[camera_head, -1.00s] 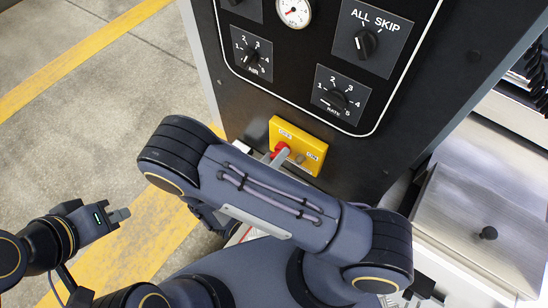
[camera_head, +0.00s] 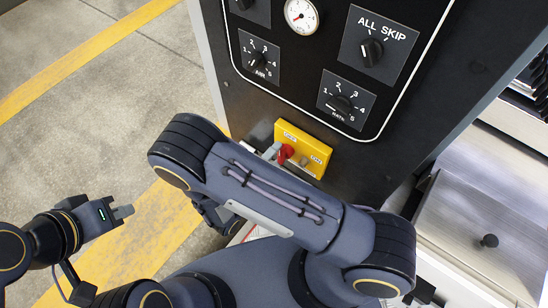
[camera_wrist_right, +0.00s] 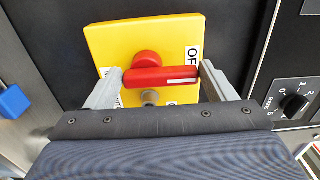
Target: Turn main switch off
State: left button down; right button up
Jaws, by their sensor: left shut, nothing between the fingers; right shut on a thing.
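The main switch is a yellow plate (camera_head: 318,153) with a red handle (camera_head: 285,153), low on the black panel. In the right wrist view the red handle (camera_wrist_right: 160,77) lies level across the yellow plate (camera_wrist_right: 140,37). Its white-marked end is at the right, just below the label whose visible letters read "OF". My right gripper (camera_wrist_right: 161,70) is shut on the handle, one grey finger at each end. In the head view my right arm hides most of that gripper. My left gripper (camera_head: 126,212) is shut and empty, away from the panel at the left.
Above the switch are the AIR knob (camera_head: 262,60), RATE knob (camera_head: 341,104), ALL SKIP knob (camera_head: 371,52) and a round gauge (camera_head: 301,15). A grey round knob (camera_wrist_right: 149,97) sits just below the handle. A metal cover (camera_head: 480,230) is at right. Open floor lies left.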

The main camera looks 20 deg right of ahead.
dwell(0.4)
jog(key=o, duration=1)
